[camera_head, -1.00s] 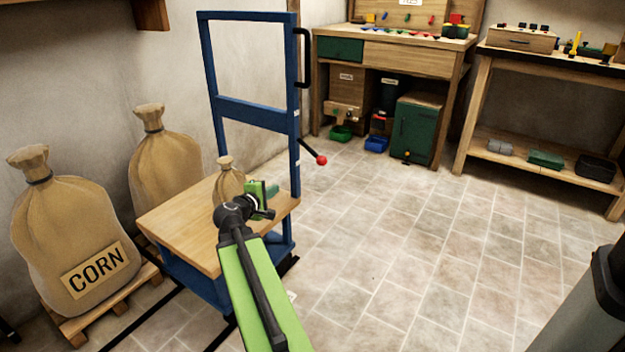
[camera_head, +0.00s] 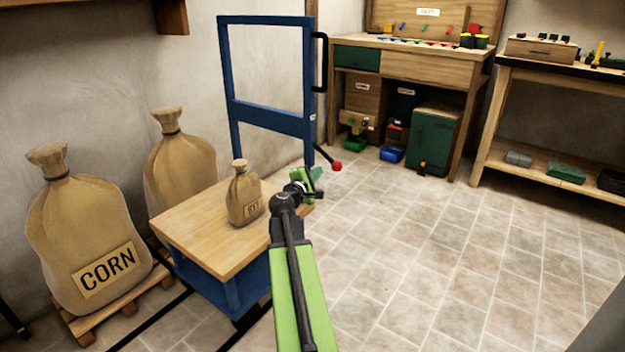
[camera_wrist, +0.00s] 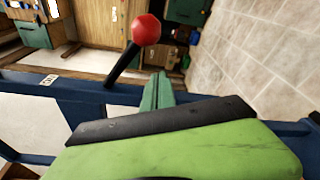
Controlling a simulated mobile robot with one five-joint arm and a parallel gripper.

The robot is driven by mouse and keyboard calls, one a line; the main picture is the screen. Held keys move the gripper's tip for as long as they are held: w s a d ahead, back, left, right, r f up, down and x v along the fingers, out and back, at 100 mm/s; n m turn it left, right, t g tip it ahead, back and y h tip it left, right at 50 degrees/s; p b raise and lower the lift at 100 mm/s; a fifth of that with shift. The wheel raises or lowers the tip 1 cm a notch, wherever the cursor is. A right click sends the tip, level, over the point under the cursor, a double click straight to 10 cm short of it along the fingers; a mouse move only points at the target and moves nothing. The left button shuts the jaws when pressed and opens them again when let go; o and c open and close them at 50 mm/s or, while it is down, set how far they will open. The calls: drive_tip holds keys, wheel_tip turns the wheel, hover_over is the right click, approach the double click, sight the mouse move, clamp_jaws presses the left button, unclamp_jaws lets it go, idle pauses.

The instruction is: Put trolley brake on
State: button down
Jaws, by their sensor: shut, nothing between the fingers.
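The trolley has a blue frame (camera_head: 268,119) and a wooden deck (camera_head: 205,232). Its brake lever has a red ball knob (camera_head: 337,167) on a dark rod, tilted down and out to the right from the blue upright. The knob also shows at the top centre of the wrist view (camera_wrist: 146,30), with the dark rod running down to the blue frame. My gripper (camera_head: 316,178) is shut and empty, beside the upright just below and left of the knob. In the wrist view its green fingers (camera_wrist: 157,92) point toward the lever and appear apart from it.
A small sack (camera_head: 244,197) stands on the deck. A corn sack (camera_head: 85,235) and another large sack (camera_head: 180,165) stand on a pallet at left. A workbench (camera_head: 410,60) and a shelf bench (camera_head: 545,110) stand behind. Tiled floor at right is clear.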

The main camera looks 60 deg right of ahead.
sight(327, 156)
drive_tip(key=s, duration=0.1)
drive_tip(key=s+d+r+p, duration=0.1)
drive_tip(key=s, duration=0.1)
drive_tip(key=shift+s+d+r+p, duration=0.15)
drive_tip(key=shift+d+r+p, duration=0.05)
drive_tip(key=shift+d+p, duration=0.1)
